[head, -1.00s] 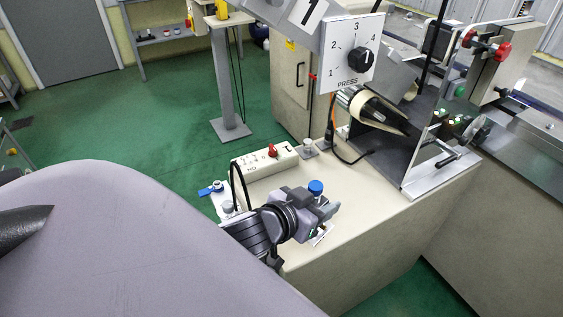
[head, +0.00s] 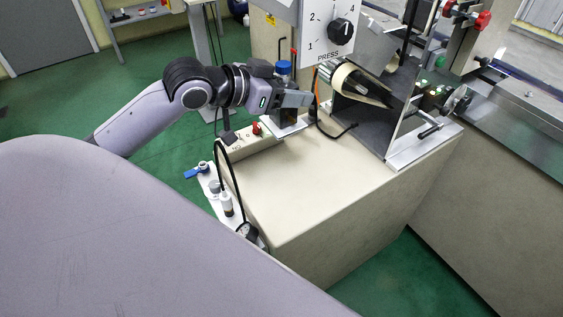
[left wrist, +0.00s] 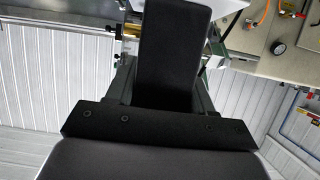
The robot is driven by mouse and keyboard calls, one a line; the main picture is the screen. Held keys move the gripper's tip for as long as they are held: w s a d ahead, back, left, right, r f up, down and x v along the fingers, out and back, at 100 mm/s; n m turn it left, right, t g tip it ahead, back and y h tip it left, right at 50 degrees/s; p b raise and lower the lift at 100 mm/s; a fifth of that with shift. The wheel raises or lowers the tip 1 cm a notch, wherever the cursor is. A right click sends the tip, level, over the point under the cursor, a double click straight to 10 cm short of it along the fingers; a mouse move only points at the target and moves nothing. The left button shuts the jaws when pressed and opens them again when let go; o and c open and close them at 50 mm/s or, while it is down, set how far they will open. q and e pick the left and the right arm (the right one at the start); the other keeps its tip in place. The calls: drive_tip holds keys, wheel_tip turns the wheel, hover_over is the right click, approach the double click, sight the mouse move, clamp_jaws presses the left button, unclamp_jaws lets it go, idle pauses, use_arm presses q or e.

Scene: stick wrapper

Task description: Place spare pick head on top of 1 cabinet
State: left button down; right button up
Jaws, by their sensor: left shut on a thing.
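The spare pick head, with a blue cap (head: 284,67) on top and a pale flat plate (head: 287,127) below, is upright in my left gripper (head: 292,98). The gripper is shut on its middle, near the back left of the beige bench top. The fingers hide part of it. In the left wrist view dark gripper parts fill the middle, and I cannot make out the pick head there. A beige cabinet (head: 263,47) stands behind the gripper. Its top is out of view, and the number 1 sign is cut off. My right gripper is not in view.
The bench top (head: 335,185) is mostly clear. A switch box (head: 250,142) with a red knob and a small side shelf (head: 212,187) are at its left. The PRESS dial panel (head: 328,32) hangs close right of the gripper. The wrapper machine (head: 370,110) stands farther right.

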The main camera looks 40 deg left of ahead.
use_arm(q)
drive_tip(key=shift+f+b, duration=0.9)
drive_tip(key=shift+f, duration=8.2)
drive_tip(key=shift+f, duration=0.15)
drive_tip(key=shift+c, duration=2.1)
unclamp_jaws()
drive_tip(key=shift+f, duration=0.1)
drive_tip(key=p+v, duration=0.1)
drive_tip(key=v, duration=1.1)
drive_tip(key=shift+r, duration=0.2)
drive_tip(key=shift+d, duration=0.1)
